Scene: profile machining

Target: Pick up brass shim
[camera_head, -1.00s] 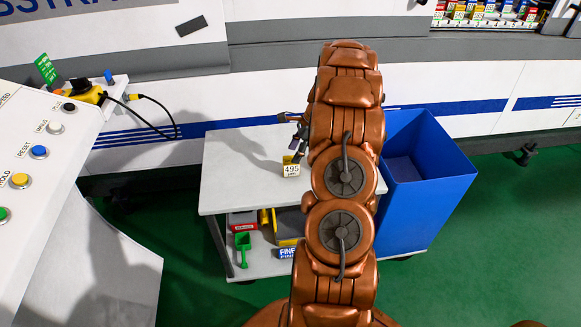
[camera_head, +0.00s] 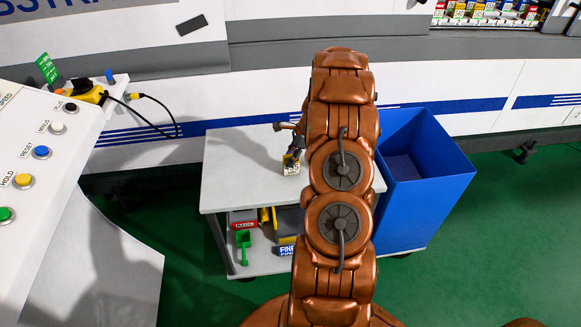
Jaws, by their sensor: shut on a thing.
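A small yellow-and-white piece with a number label, which I take to be the brass shim (camera_head: 290,170), is on the top of the white cart (camera_head: 240,165), near its middle. My gripper (camera_head: 293,158) reaches down from the left side of my arm and is shut on the piece. The fingertips cover its upper part and some of the label. It is too small to tell whether it is touching the cart top or just clear of it.
A blue bin (camera_head: 430,185) stands against the cart's right side. The lower shelf holds a green scoop (camera_head: 243,243) and several small boxes. A control panel (camera_head: 50,140) with buttons is at the left. The cart top left of the piece is clear.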

